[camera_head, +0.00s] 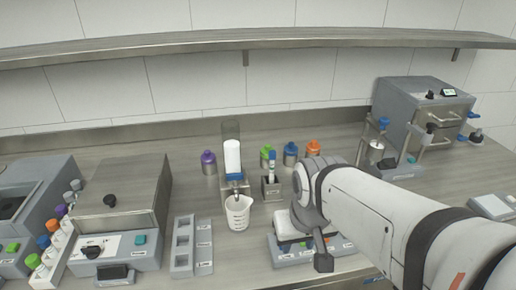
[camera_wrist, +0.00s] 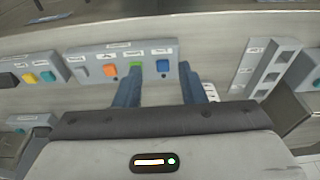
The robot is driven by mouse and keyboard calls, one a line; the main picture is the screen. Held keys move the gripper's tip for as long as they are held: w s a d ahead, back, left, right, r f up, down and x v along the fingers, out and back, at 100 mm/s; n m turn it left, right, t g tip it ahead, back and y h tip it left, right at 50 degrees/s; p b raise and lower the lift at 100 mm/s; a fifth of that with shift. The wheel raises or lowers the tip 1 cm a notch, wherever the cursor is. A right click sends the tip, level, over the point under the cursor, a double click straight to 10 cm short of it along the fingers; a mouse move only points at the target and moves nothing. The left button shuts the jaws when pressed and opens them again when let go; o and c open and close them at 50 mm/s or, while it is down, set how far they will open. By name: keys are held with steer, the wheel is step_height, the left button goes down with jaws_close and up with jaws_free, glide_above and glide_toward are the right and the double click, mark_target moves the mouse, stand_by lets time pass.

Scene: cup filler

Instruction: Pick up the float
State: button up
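I cannot tell for certain which thing is the float. A small upright piece with a blue and green top (camera_head: 268,158) stands in a grey metal holder (camera_head: 272,187), right of the dispenser. The dispenser has a clear tube with a white cylinder (camera_head: 232,156) in it, and a white measuring cup (camera_head: 238,212) stands under its spout. My gripper (camera_head: 318,255) is over the front of the counter, right of the cup and apart from the holder. In the wrist view its two blue fingers (camera_wrist: 161,90) are spread with nothing between them.
A button panel (camera_head: 290,256) lies below my gripper; it also shows in the wrist view (camera_wrist: 95,60). A compartment tray (camera_head: 181,246) is to the left. Coloured-cap bottles (camera_head: 290,154) stand behind the holder. Grey machines (camera_head: 115,205) fill both sides. A shelf (camera_head: 200,41) hangs above.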

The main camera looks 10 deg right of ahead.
steer(key=shift+s+r, duration=0.1)
steer(key=shift+s, duration=0.05)
steer(key=shift+o, duration=1.1)
steer(key=shift+w+a+r, duration=0.1)
steer(key=shift+w+r, duration=0.05)
steer(key=shift+w, duration=0.05)
steer(key=w, duration=0.1)
steer(key=w+d+r+p, duration=0.1)
steer(key=w+r, duration=0.1)
steer(key=shift+w+d, duration=0.2)
steer(key=shift+d, duration=0.05)
step_height(320, 180, up, 3)
steer(key=n+t+y+p, duration=0.1)
steer(key=n+t+p, duration=0.15)
steer(key=p, duration=0.45)
glide_above(273, 152)
steer(key=s, duration=0.3)
steer(key=shift+w+r+n+g, duration=0.15)
steer(key=shift+n+g, duration=0.1)
steer(key=shift+g, duration=0.1)
steer(key=shift+w+d+p+x, duration=0.1)
steer(key=shift+p+x, duration=0.3)
steer(key=shift+x, duration=1.4)
steer(key=shift+w+d+p+x, duration=0.1)
steer(key=shift+p+x, duration=0.3)
steer(key=shift+x, duration=1.35)
steer(key=shift+r, duration=0.1)
steer(key=shift+c, duration=0.4)
